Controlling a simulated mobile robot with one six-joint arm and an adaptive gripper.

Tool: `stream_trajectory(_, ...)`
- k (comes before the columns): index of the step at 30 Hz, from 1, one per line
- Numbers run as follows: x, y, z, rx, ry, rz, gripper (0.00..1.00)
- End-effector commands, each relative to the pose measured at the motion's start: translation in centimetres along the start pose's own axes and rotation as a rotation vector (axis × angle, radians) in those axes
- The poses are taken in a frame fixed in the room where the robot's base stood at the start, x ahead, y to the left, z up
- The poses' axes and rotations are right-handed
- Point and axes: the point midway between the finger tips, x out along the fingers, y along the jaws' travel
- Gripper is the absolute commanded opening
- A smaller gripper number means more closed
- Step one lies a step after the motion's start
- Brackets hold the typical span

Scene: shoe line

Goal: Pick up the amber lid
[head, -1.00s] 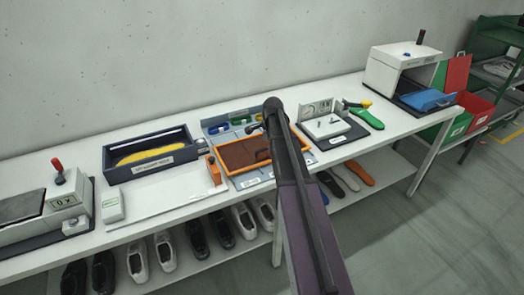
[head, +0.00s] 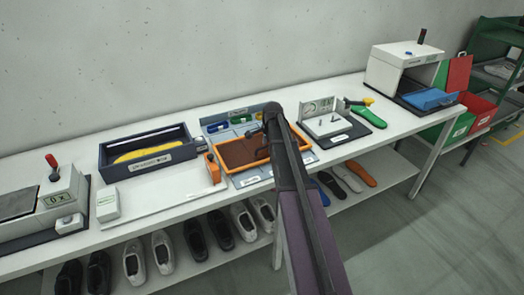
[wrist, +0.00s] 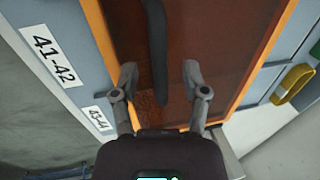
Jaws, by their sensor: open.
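The amber lid (head: 238,153) is a reddish-brown panel in an orange frame on the bench, left of my arm in the head view. In the wrist view the amber lid (wrist: 215,45) fills the middle, with a dark bar, seemingly its handle, running down from the top edge. My gripper (wrist: 158,75) is open over the lid, one finger on each side of the bar's lower end. I cannot tell whether the fingers touch it. In the head view my arm hides the right part of the lid and most of the gripper.
A dark tray with a yellow item (head: 150,150) stands left of the lid. A white fixture (head: 325,120) stands close on the right. Colored loops (head: 238,119) lie behind the lid. Shoes (head: 220,233) line the shelf below.

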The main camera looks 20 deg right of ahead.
Motion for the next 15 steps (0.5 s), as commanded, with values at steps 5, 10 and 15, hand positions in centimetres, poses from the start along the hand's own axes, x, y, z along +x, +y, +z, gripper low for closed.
stream_trajectory(5,1.09,0.01,0.00,0.000,0.000,0.000,0.58)
stream_trajectory(10,1.14,-0.01,0.01,0.000,0.000,0.000,0.58)
stream_trajectory(15,1.10,-0.02,0.01,0.000,0.000,0.000,0.58)
